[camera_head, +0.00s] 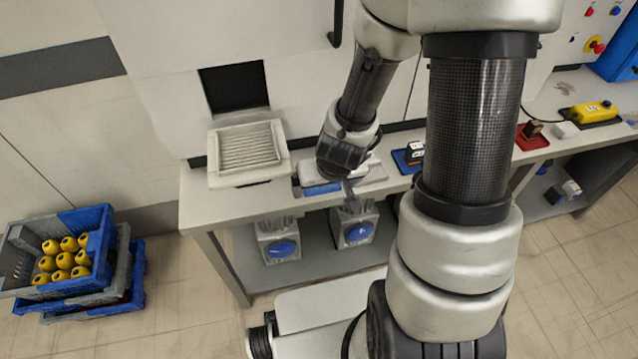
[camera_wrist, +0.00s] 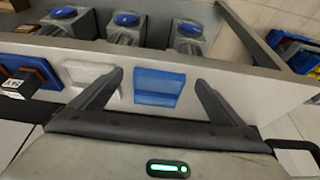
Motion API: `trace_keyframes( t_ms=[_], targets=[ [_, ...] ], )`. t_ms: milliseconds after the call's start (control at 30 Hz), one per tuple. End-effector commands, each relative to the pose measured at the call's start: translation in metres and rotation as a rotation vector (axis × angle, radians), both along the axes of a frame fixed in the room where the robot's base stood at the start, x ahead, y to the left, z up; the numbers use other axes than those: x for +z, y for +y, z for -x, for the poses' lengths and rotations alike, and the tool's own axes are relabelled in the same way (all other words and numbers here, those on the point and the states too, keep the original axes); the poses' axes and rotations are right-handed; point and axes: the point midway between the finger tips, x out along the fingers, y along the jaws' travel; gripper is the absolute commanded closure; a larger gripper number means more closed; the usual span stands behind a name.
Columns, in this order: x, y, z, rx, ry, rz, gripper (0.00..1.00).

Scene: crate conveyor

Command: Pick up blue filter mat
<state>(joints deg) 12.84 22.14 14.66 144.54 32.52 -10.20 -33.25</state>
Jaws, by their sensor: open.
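The blue filter mat (camera_head: 321,188) lies flat near the front edge of the bench, partly hidden by my arm's end in the head view. In the wrist view the blue filter mat (camera_wrist: 158,87) shows whole, between my two fingers and apart from both. My gripper (camera_wrist: 160,79) is open and empty, above the bench. In the head view my gripper (camera_head: 350,195) is over the bench just right of the mat, with only part of its fingers visible. A white mat (camera_wrist: 88,76) lies beside the blue one, partly behind one finger.
A white slatted tray (camera_head: 248,150) stands left of the mat on the bench (camera_head: 225,200). A blue pad (camera_head: 402,160) with a black device lies to the right. Grey bins with blue discs (camera_head: 283,249) stand on the shelf below. Blue crates (camera_head: 90,220) with yellow items sit on the floor left.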

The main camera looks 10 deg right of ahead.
Motion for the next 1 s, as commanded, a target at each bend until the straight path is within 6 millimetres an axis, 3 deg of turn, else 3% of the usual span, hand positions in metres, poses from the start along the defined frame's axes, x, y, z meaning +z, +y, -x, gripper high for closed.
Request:
trace_keyframes(
  t_ms=[333,433,700,967,1000],
  targets=[
    [0.002,0.001,-0.048,0.001,0.000,-0.001,0.06],
    [-0.010,0.000,-0.051,-0.002,0.001,-0.001,0.06],
    [-0.010,0.000,-0.052,0.000,-0.001,0.000,0.06],
    [-0.010,0.000,-0.052,0.000,0.000,0.000,0.50],
    [-0.010,0.000,-0.052,0.000,-0.001,0.000,0.50]
  ],
)
